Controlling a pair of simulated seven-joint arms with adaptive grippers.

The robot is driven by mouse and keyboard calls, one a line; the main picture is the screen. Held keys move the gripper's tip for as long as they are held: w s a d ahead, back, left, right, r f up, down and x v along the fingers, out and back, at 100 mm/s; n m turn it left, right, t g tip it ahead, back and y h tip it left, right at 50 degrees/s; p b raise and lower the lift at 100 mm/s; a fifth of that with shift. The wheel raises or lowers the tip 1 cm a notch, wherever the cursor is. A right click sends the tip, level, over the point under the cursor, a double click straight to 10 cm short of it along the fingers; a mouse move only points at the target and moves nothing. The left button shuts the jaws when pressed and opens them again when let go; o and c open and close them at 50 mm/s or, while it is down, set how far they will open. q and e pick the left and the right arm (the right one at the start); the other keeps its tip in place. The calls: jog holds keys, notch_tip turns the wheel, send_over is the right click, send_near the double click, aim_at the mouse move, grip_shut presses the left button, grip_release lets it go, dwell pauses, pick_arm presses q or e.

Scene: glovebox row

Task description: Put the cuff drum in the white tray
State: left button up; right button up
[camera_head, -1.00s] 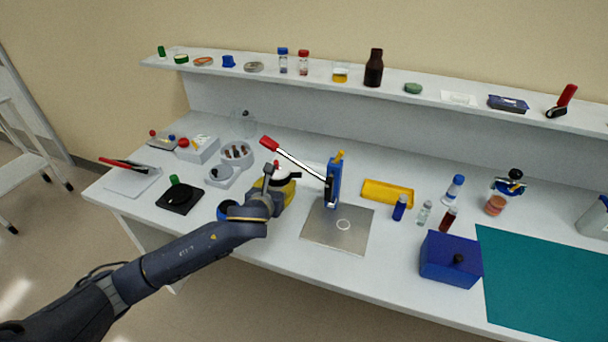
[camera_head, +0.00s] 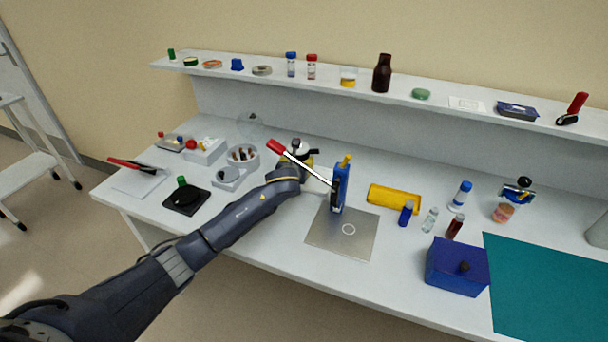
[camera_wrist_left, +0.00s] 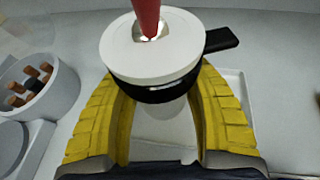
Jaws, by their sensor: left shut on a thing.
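The cuff drum (camera_wrist_left: 160,88), with a white disc top over a black body and a dark side tab, is between the yellow fingers of my left gripper (camera_wrist_left: 158,105) in the left wrist view. The gripper is shut on it. In the head view my left gripper (camera_head: 298,157) is beyond the lever press, and the drum is mostly hidden there. A white tray (camera_wrist_left: 238,88) lies below the drum, partly hidden by the drum and fingers. It shows in the head view (camera_head: 319,179) behind the lever. My right gripper is not in view.
The blue press (camera_head: 339,188) with its red-handled lever (camera_head: 277,147) stands close to my gripper. A round grey holder (camera_head: 242,158) is left of it. A yellow tray (camera_head: 394,199), small bottles and a blue box (camera_head: 457,266) are right. A shelf runs behind.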

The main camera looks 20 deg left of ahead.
pick_arm(q)
jog(key=shift+f, duration=1.4)
jog(key=shift+f, duration=0.15)
jog(key=o, duration=1.4)
jog(key=shift+c, duration=0.2)
jog(key=shift+v, duration=3.75)
